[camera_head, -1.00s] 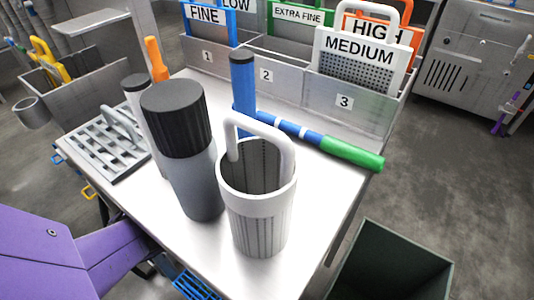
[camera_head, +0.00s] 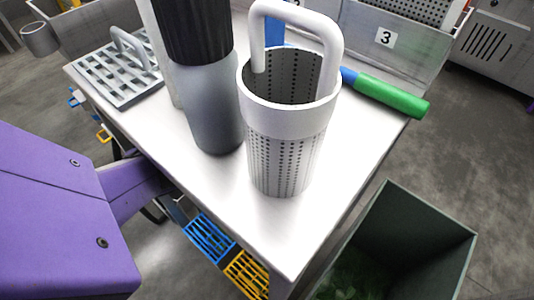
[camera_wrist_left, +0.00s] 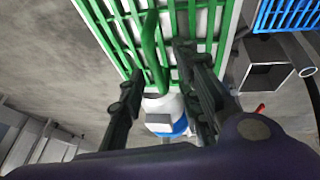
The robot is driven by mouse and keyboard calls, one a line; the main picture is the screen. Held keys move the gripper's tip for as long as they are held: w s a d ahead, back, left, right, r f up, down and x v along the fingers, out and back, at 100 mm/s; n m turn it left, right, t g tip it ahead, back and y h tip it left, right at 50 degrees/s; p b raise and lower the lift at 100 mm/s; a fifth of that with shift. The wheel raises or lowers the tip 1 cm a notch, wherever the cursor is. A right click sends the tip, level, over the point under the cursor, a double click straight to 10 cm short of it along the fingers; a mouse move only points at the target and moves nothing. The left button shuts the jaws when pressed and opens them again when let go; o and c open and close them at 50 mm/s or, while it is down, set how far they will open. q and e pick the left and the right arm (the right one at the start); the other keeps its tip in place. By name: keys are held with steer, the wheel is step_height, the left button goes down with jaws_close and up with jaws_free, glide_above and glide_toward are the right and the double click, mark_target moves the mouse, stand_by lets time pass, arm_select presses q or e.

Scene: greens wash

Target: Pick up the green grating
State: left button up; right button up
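The green grating (camera_wrist_left: 205,20) fills the top of the left wrist view, with long parallel green bars over a pale surface. A curved green handle (camera_wrist_left: 154,50) stands out from it. The two dark fingers of my left gripper (camera_wrist_left: 161,62) are apart, one on each side of the handle, with gaps visible, so it looks open. I cannot tell whether either finger touches the handle. The green grating does not show in the head view, where only my purple left arm appears at left. My right gripper is in neither view.
A steel table (camera_head: 215,200) holds a perforated white basket (camera_head: 285,150), a grey bottle (camera_head: 208,105) and a grey grating (camera_head: 118,75). Blue (camera_head: 208,238) and yellow (camera_head: 246,274) gratings sit below its edge. A dark green bin (camera_head: 425,230) stands at right.

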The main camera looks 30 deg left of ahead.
arm_select(q)
steer(key=shift+r, duration=0.1)
jaws_close()
steer(key=shift+r, duration=0.1)
stand_by(0.3)
